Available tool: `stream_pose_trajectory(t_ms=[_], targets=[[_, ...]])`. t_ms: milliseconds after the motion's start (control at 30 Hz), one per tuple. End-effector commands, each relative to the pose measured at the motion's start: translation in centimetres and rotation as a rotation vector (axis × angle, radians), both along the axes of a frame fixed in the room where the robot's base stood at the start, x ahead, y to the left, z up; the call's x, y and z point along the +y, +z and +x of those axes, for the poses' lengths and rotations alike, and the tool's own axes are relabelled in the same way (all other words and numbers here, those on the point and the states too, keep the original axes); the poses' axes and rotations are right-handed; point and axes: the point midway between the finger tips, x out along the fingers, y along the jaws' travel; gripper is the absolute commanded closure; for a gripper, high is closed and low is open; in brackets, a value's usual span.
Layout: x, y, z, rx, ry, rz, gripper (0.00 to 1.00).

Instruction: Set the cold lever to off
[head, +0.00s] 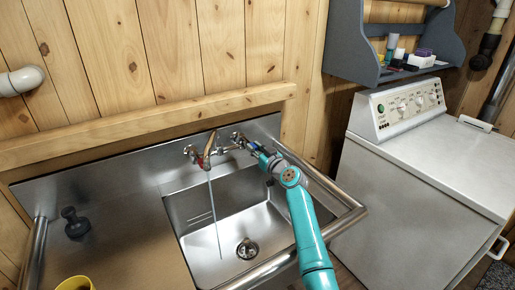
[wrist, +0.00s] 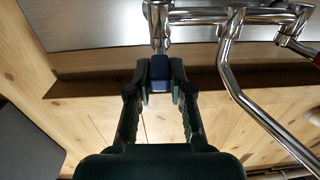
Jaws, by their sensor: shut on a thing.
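The chrome wall tap (head: 215,152) is at the back of the steel sink, and it also shows in the wrist view (wrist: 232,55). A thin stream of water (head: 214,212) falls from its spout into the basin. The cold lever, with a blue end (wrist: 160,70), is on the tap's right side in the head view. My gripper (wrist: 161,86) is shut on this blue end, one finger on each side; it also shows in the head view (head: 257,151), partly hiding the lever. The hot lever, with a red end (head: 201,161), is on the tap's left side.
The steel sink basin (head: 185,215) has a raised tubular rim at the right. A dark stopper-like object (head: 74,223) and a yellow cup (head: 75,284) are at the left. A white washing machine (head: 425,165) stands right, below a grey shelf (head: 345,45) with small items.

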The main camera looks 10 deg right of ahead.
Motion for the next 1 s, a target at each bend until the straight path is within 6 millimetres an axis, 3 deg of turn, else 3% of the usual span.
stream_pose_trajectory(t_ms=[500,533,633,1000], targets=[[0.56,-0.14,-0.25,-0.002,-0.045,0.001,1.00],[0.56,-0.13,-0.25,-0.002,-0.045,0.001,0.77],[0.54,-0.11,-0.25,-0.002,-0.045,0.001,0.54],[0.35,-0.01,-0.47,-0.004,-0.046,0.001,0.54]])
